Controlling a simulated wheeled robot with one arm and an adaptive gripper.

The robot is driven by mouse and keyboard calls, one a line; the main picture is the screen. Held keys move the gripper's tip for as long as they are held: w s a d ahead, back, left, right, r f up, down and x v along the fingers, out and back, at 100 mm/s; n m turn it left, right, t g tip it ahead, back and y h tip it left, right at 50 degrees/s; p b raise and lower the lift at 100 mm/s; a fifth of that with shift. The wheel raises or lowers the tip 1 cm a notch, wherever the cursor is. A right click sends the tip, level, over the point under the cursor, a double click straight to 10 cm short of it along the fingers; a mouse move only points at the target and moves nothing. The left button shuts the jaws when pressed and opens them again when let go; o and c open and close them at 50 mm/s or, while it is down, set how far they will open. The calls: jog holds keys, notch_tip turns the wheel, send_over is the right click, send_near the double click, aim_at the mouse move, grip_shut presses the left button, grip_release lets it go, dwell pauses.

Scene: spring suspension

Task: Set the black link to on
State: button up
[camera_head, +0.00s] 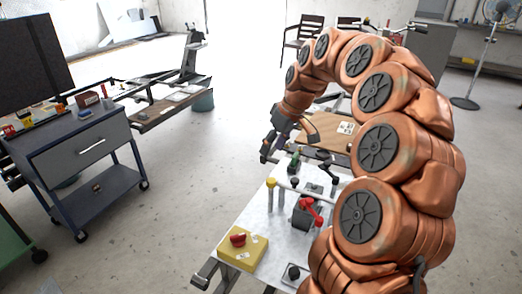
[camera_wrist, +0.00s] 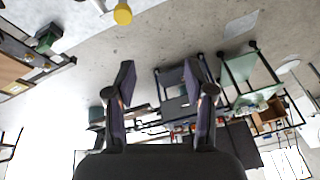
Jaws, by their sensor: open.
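My gripper (camera_head: 268,150) is above the far left edge of the light work table (camera_head: 252,212) in the head view. In the wrist view my gripper (camera_wrist: 160,88) has its two fingers spread with nothing between them. I cannot tell for certain which part is the black link. Small dark parts stand on the table: a black knob on a plate (camera_head: 315,188) behind the red lever, and another black knob (camera_head: 293,271) at the near edge, partly beside my arm. No on marking is legible.
A red lever on a dark box (camera_head: 308,212), a yellow box with a red knob (camera_head: 240,250), a yellow-topped post (camera_head: 271,184) and a green part (camera_head: 293,163) crowd the table. A blue-grey cart (camera_head: 75,150) stands left. Open floor lies between.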

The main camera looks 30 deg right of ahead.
jog(key=s+a+r, duration=0.1)
jog(key=s+a, duration=0.2)
jog(key=a, duration=0.2)
jog(key=shift+s+a+r+g+p, duration=0.15)
jog(key=shift+a+r+g+p, duration=0.05)
jog(key=shift+a+g+p, duration=0.2)
